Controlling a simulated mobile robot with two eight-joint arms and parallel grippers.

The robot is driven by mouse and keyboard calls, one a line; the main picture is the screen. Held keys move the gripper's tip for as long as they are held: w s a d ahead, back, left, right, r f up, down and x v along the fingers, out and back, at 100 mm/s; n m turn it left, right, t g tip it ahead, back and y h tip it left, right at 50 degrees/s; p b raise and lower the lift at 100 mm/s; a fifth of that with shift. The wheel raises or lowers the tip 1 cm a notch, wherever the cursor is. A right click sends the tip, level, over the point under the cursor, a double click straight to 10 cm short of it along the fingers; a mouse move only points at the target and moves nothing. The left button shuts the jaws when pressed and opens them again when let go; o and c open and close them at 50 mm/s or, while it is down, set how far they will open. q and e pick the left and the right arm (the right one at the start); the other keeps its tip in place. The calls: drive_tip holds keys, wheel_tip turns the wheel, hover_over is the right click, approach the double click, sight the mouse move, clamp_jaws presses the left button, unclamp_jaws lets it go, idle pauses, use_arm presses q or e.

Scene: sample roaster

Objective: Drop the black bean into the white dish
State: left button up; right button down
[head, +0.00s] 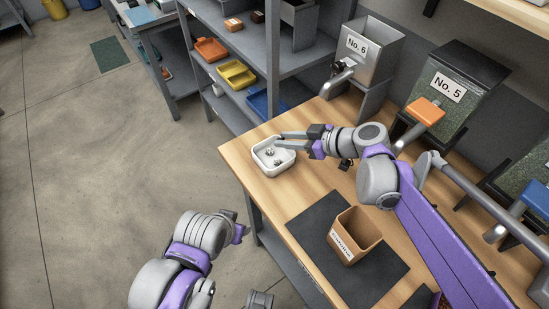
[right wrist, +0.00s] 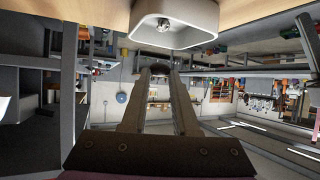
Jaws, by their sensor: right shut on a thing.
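The white dish (head: 289,162) sits near the left corner of the wooden bench, with a couple of small shiny grey things inside it. It also shows upside down at the top of the right wrist view (right wrist: 205,22). My right gripper (head: 279,141) reaches from the right, its fingertips at the far rim of the dish in the head view. In the right wrist view a small dark thing, apparently the black bean (right wrist: 160,69), is held between the fingertips (right wrist: 160,72). My left gripper (head: 239,230) is off the bench's left edge; its fingers are unclear.
A brown open box (head: 355,236) stands on a black mat (head: 318,232) on the bench. A metal hopper marked No. 6 (head: 372,50) and a bin marked No. 5 (head: 452,90) stand at the back. A grey shelf (head: 245,50) with coloured trays adjoins the bench.

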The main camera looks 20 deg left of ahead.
drive_tip(key=shift+f+b, duration=1.2)
drive_tip(key=shift+f, duration=0.65)
drive_tip(key=c, duration=0.6)
unclamp_jaws()
drive_tip(key=shift+d, duration=0.1)
drive_tip(key=p+v, duration=0.1)
drive_tip(key=v, duration=0.9)
drive_tip(key=shift+d+r, duration=0.2)
drive_tip(key=shift+d, duration=0.1)
